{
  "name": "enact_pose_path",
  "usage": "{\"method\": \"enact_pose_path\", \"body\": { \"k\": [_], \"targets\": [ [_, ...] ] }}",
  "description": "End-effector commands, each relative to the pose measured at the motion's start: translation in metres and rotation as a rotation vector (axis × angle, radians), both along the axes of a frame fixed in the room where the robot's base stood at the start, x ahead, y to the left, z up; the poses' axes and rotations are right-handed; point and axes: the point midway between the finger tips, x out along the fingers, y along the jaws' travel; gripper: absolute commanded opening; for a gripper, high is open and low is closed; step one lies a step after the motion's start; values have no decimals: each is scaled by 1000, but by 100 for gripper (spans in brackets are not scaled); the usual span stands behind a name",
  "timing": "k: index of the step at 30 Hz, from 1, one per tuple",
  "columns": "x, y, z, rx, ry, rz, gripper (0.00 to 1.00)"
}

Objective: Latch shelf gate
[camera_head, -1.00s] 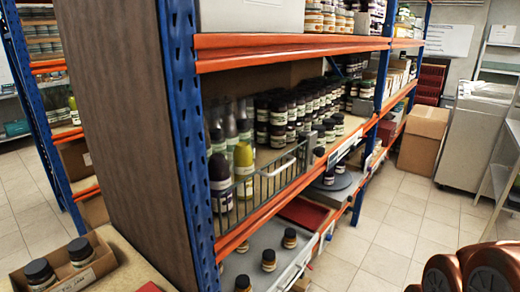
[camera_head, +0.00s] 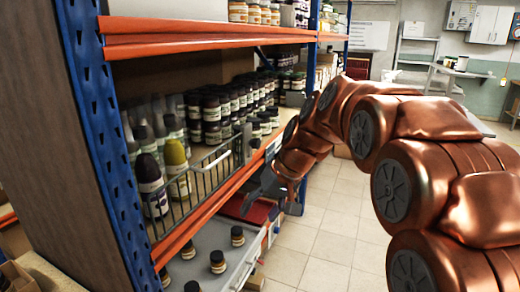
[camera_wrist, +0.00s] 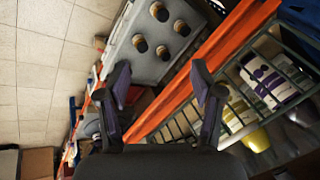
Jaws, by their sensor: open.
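The shelf gate (camera_head: 215,157) is a low, dark wire gate along the front of the middle shelf, before several bottles. It also shows in the wrist view (camera_wrist: 262,122), at the right, beside the orange beam. My gripper (camera_head: 250,170) is at the gate's far end, in front of the orange beam. In the wrist view my gripper (camera_wrist: 163,82) has its two dark fingers wide apart with nothing between them. The fingers hide part of the gate's far end in the head view. I cannot make out the latch or whether it is engaged.
The orange beam (camera_head: 205,212) runs just below the gate. A blue upright (camera_head: 100,130) stands at the left. The lower grey tray (camera_head: 205,243) holds several small jars. Dark jars (camera_head: 212,112) crowd the shelf behind the gate. The tiled floor (camera_head: 330,225) right of the rack is clear.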

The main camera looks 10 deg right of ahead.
Motion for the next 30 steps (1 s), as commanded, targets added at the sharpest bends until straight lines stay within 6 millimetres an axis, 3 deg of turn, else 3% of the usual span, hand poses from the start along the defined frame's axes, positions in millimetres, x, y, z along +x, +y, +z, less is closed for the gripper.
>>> {"method": "enact_pose_path", "body": {
  "k": [1,6,15,24,30],
  "targets": [
    [23,-1,1,22,-29,0,66],
    [90,-5,16,95,-134,12,66],
    [192,-21,37,203,-334,46,66],
    [270,-47,52,284,-545,98,66],
    [301,-63,56,317,-668,138,66]
  ]
}}
